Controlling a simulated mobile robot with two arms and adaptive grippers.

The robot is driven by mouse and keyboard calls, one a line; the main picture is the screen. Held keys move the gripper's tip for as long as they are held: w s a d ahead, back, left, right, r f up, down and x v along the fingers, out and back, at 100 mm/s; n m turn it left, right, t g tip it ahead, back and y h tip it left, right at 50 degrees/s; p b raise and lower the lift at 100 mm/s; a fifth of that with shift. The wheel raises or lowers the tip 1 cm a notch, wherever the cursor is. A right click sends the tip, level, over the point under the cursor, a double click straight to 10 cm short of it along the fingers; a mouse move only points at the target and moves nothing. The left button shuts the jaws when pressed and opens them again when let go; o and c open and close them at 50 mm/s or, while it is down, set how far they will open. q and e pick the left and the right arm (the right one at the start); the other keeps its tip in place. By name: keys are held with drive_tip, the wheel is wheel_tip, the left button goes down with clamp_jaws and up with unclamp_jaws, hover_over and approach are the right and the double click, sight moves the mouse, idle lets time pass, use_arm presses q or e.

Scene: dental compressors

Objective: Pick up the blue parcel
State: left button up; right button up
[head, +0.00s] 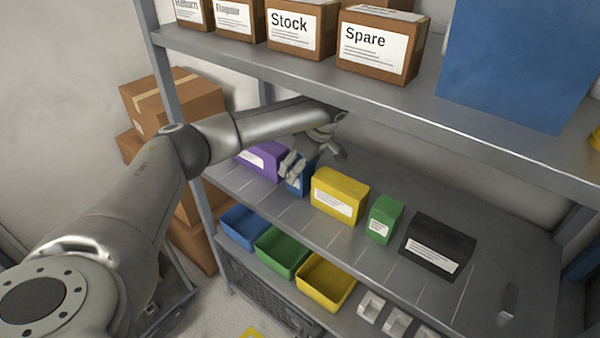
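The blue parcel (305,184) stands on the middle shelf between the purple parcel (263,157) and the yellow parcel (340,191). Its upper left part is hidden behind a finger of my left gripper (315,162). The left gripper reaches in from above with its fingers spread apart, one in front of the blue parcel and the other further back and right. I cannot tell whether either finger touches the parcel. My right gripper is not in view.
A green parcel (384,219) and a black parcel (438,244) stand further right on the middle shelf (510,265). The upper shelf (385,87) with brown boxes overhangs the arm. Blue, green and yellow bins (325,291) sit below. A shelf post (160,60) stands close to the arm.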

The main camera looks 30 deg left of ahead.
use_arm(q)
drive_tip(key=c, duration=1.2)
drive_tip(key=shift+r, duration=0.1)
